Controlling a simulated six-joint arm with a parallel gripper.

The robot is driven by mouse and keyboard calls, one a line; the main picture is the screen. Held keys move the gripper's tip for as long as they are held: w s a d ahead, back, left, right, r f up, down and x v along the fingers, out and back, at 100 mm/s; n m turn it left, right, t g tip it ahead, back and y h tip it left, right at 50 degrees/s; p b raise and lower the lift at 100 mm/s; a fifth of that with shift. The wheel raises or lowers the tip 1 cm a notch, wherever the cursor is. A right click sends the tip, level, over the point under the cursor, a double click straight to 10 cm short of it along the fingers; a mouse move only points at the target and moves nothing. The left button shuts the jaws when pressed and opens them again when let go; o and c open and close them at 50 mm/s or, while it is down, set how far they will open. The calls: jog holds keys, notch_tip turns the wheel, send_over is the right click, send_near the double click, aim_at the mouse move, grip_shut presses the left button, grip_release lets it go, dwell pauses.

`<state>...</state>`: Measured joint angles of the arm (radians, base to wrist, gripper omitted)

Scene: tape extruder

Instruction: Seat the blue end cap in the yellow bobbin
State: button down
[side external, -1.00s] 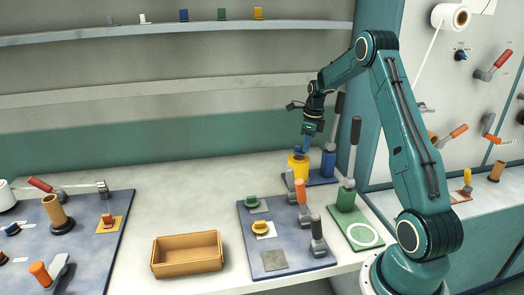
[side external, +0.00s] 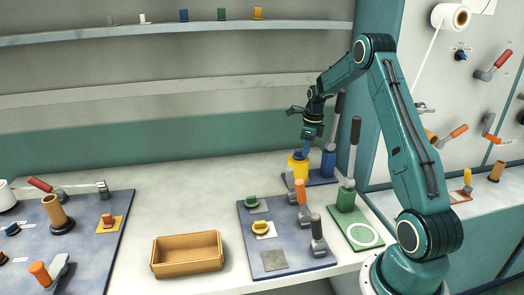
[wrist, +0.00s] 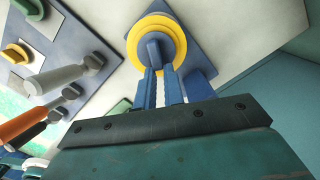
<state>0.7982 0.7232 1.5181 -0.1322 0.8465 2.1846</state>
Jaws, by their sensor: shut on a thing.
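The yellow bobbin (side external: 298,169) stands upright on the blue plate at the back right of the table. The blue end cap (side external: 299,156) is at the top of the bobbin. My gripper (side external: 304,150) points down from above and is shut on the cap's upright grip. In the wrist view the cap (wrist: 153,46) lies inside the yellow ring of the bobbin (wrist: 178,37), with the blue fingers (wrist: 160,78) on its grip. The cap's lower part is hidden, so I cannot tell how deep it sits.
A blue-based lever (side external: 329,160) stands close right of the bobbin, with a green-based lever (side external: 346,195) in front of it. An orange-handled clamp (side external: 302,195) stands in front. An empty tan box (side external: 187,254) sits front left. The table's back middle is clear.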

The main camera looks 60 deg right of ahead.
jog(key=shift+f, duration=0.15)
jog(key=c, duration=1.4)
grip_release()
notch_tip(320, 180, up, 14)
jog(key=s, duration=0.1)
jog(key=shift+s+d+f, duration=0.15)
jog(key=shift+d, duration=0.05)
jog(key=shift+a, duration=0.1)
